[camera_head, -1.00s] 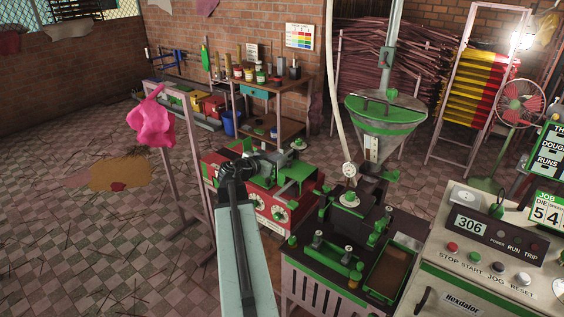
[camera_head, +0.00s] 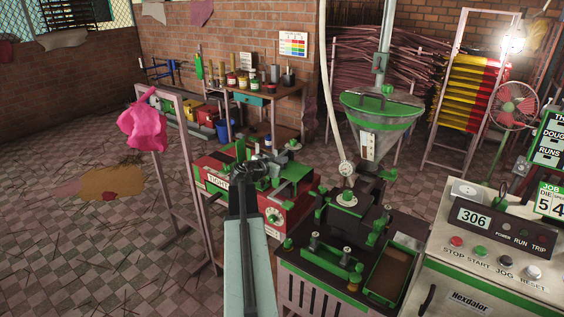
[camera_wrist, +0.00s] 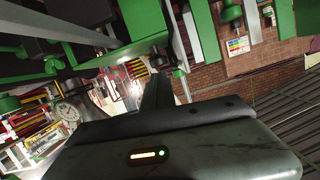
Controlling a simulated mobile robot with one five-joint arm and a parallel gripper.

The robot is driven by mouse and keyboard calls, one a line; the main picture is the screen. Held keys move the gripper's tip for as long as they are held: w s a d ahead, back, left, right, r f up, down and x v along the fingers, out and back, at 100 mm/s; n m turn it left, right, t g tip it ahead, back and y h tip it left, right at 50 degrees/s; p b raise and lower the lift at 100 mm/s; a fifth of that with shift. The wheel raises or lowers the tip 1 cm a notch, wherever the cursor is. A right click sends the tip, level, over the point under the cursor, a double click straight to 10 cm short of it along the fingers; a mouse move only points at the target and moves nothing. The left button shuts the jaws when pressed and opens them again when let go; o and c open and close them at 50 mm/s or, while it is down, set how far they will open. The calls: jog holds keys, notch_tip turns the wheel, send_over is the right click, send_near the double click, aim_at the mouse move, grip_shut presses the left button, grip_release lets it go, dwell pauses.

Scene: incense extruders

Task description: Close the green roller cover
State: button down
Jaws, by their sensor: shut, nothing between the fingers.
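The red machine (camera_head: 298,208) with green parts on its top stands in the middle of the head view, beyond my arm. A green panel (camera_head: 287,169) on its right half appears to be the roller cover; how far it is open is hard to tell. A narrow green piece (camera_head: 240,150) stands upright farther left. My gripper (camera_head: 260,163) is shut and empty, over the machine's top and in front of part of the green parts. Whether it touches the cover cannot be told. In the wrist view, the dark fingers (camera_wrist: 159,88) point toward green and dark machine parts.
A black-and-green bench (camera_head: 335,285) with posts and a tray is close on the right, below a hopper (camera_head: 382,120). The control box (camera_head: 480,260) is farther right. A pink cloth (camera_head: 143,127) hangs on a frame at left. The tiled floor at left is largely open.

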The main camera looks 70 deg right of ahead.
jog(key=shift+w+f+b, duration=0.15)
jog(key=shift+f+b, duration=0.6)
jog(key=shift+b, duration=0.05)
jog(key=shift+a+r, duration=0.1)
notch_tip(320, 180, up, 6)
jog(key=p, duration=0.5)
jog(key=shift+p, duration=0.35)
jog(key=f+p+v, duration=0.1)
jog(key=v, duration=0.8)
jog(key=shift+a, duration=0.35)
jog(key=shift+f, duration=0.1)
